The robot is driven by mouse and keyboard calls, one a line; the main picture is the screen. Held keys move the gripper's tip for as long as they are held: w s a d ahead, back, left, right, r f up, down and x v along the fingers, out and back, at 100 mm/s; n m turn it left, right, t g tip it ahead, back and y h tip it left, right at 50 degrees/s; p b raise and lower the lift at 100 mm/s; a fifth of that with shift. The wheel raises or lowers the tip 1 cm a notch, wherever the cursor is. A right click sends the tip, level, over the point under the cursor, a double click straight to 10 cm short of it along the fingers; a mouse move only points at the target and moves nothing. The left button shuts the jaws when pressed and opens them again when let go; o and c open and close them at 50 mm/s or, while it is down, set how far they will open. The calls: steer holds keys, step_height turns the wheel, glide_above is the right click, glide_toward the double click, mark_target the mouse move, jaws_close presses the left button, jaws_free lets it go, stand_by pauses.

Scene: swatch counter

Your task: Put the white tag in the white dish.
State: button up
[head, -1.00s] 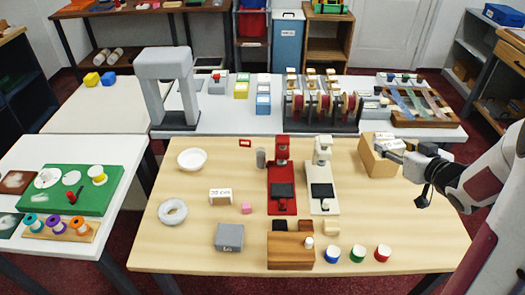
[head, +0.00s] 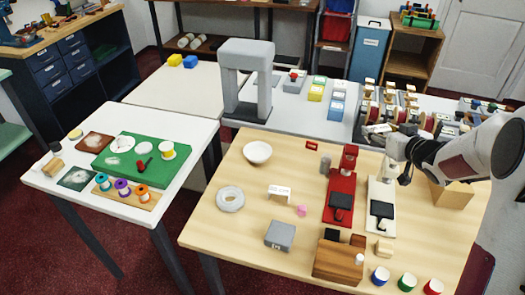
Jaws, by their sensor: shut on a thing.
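The white dish (head: 257,152) is a shallow round bowl at the back left of the wooden table, and it looks empty. My gripper (head: 376,134) is at the back right of this table, above the rear of the white press. It is shut on a small pale thing that looks like the white tag (head: 378,128). The tag is small and partly hidden by the fingers, so its outline is unclear. The dish is well to the left of my gripper, with the red press between them.
The red press (head: 340,197) and white press (head: 381,207) stand mid-table. A grey ring (head: 230,199) is in front of the dish. A tall grey arch (head: 247,80) stands behind.

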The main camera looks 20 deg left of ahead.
steer(key=w+a+n+g+y, duration=0.1)
steer(key=w+a+n+y, duration=0.1)
steer(key=a, duration=1.7)
steer(key=n+g+y, duration=0.1)
steer(key=y, duration=0.1)
glide_above(258, 154)
steer(key=s+d, duration=0.1)
steer(key=s, duration=0.3)
steer(key=shift+s+a+f, duration=0.1)
steer(key=shift+a+f, duration=0.05)
steer(key=shift+f, duration=1.1)
steer(key=shift+s+a+f, duration=0.1)
steer(key=shift+f, duration=1.1)
step_height(258, 154, down, 6)
steer(key=shift+f, duration=0.1)
steer(key=shift+f, duration=1.85)
steer(key=shift+f+g, duration=0.3)
steer(key=shift+f, duration=0.35)
